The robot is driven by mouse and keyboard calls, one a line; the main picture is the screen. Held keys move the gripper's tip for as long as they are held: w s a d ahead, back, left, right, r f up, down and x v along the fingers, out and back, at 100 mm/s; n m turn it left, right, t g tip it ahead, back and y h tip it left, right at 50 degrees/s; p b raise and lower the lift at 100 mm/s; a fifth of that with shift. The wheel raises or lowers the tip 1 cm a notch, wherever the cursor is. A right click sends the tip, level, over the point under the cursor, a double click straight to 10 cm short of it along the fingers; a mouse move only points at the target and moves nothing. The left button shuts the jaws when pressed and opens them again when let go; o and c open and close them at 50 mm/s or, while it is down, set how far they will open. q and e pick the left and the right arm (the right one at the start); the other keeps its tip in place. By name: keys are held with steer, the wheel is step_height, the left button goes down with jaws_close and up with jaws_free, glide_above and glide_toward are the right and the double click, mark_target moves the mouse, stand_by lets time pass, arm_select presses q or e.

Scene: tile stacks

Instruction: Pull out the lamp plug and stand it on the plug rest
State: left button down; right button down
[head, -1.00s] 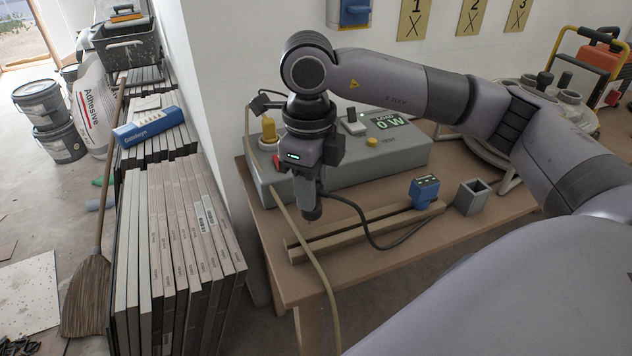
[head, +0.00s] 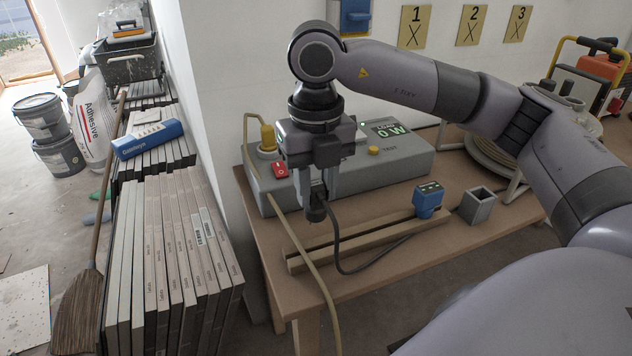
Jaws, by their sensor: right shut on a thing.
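My right gripper (head: 315,190) points down in front of the grey test box (head: 400,160). It is shut on a small dark plug (head: 316,213), mostly hidden by the fingers. A black cable (head: 337,255) runs from there, loops down over the table and goes towards the rails. The plug appears held above the table, clear of the box front; I cannot read its exact height. A grey square open-topped holder (head: 477,208), which looks like the plug rest, stands empty at the right. My left gripper is not in view.
A yellow plug (head: 268,137) with a beige cord (head: 305,240) stands on the box, beside a red switch (head: 280,170). The display (head: 391,130) reads 0 W. Wooden rails (head: 350,243) with a blue device (head: 430,198) lie in front. Tile stacks (head: 170,260) stand left.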

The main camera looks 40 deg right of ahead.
mark_target(316, 221)
steer(key=shift+f+b, duration=0.85)
steer(key=shift+f, duration=0.55)
steer(key=shift+f+b, duration=0.55)
steer(key=shift+f, duration=0.3)
steer(key=shift+f+b, duration=0.25)
steer(key=shift+b, duration=0.1)
steer(key=shift+f, duration=0.25)
steer(key=shift+f+b, duration=1.05)
steer(key=c, duration=0.7)
jaws_free()
steer(key=shift+c, duration=0.2)
steer(key=shift+r, duration=0.15)
